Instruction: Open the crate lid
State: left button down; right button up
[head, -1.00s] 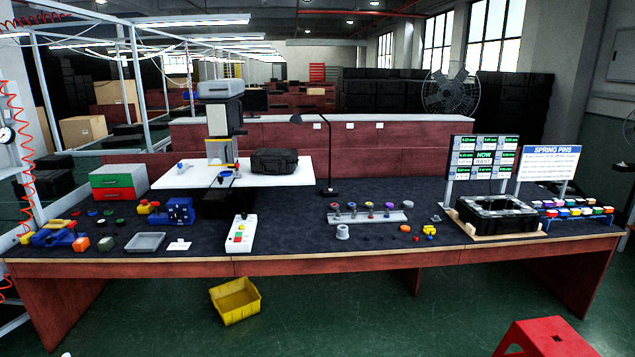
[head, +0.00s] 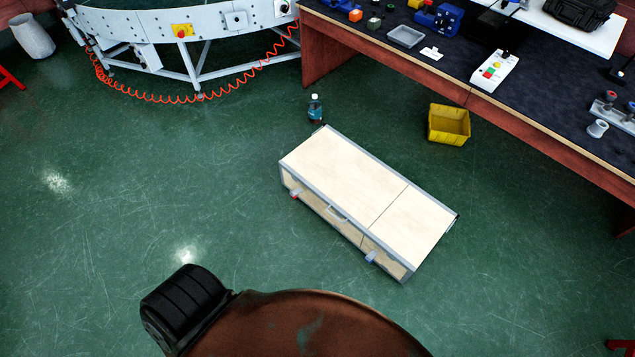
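The crate (head: 335,178) is a long pale wooden box with grey metal edging, standing on the green floor in the middle of the head view. Its lid (head: 360,190) is shut, with a seam across the top towards the right end. A handle (head: 338,214) and two latches (head: 371,257) show on its near long side; one latch has a red part (head: 295,196). Whether the latches are fastened is too small to tell. Neither of my grippers is in view.
A bottle (head: 315,108) stands behind the crate. A yellow bin (head: 449,125) lies by the workbench (head: 480,95) at the upper right. The curved conveyor (head: 190,35) and its red coiled hose (head: 200,97) are at the upper left. Floor left of the crate is clear.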

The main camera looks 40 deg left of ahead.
aim_at(402, 218)
jog(key=u, duration=3.5)
jog(key=k, duration=1.2)
jog(key=z, duration=1.35)
jog(key=i, duration=0.5)
